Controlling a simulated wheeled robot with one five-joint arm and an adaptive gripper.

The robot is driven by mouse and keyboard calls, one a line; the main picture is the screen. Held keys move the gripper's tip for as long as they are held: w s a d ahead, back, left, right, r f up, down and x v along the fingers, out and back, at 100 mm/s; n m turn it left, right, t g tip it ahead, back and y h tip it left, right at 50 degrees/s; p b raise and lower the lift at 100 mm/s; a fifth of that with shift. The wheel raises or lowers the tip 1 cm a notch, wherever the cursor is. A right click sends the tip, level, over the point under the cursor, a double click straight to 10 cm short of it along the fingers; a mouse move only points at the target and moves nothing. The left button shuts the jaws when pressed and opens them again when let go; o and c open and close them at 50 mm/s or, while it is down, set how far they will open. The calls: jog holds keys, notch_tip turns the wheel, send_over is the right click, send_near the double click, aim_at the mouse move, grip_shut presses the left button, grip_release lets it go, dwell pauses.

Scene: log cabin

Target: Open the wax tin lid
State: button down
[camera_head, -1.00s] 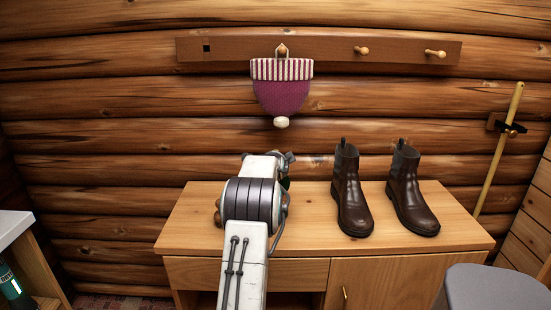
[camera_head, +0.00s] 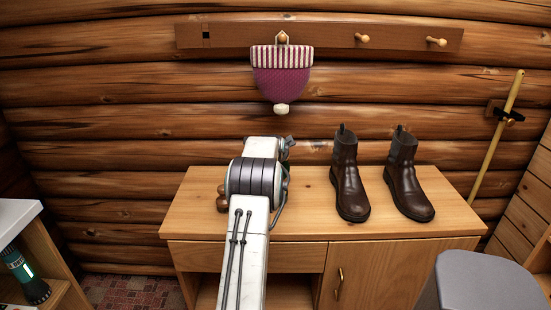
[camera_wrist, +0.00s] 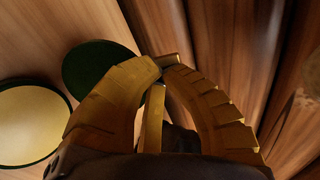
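In the wrist view the wax tin (camera_wrist: 28,125) shows at the left as a round dark-rimmed tin with a pale yellow face of wax. Its dark green round lid (camera_wrist: 95,68) is off the wax and stands beside the tin's rim; whether a hinge joins them I cannot tell. My gripper (camera_wrist: 163,62) has its yellow fingers curved together with the tips meeting, just right of the lid. The left finger overlaps the lid's edge in the picture; I see nothing held between the tips. In the head view my arm hides the tin and lid.
Two brown boots (camera_head: 349,180) and (camera_head: 406,178) stand on the wooden cabinet top (camera_head: 310,220), right of my arm. Brown rounded objects (camera_head: 221,201) peek out left of it. A knitted hat (camera_head: 282,80) hangs above. A grey lidded bin (camera_head: 488,280) stands front right.

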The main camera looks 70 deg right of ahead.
jog(key=shift+a+f+b, duration=0.15)
jog(key=shift+a+b, duration=0.1)
jog(key=shift+b, duration=0.25)
jog(key=shift+s+a+b, duration=0.15)
jog(key=shift+a+b, duration=0.35)
jog(key=shift+b, duration=0.15)
jog(key=shift+a, duration=0.1)
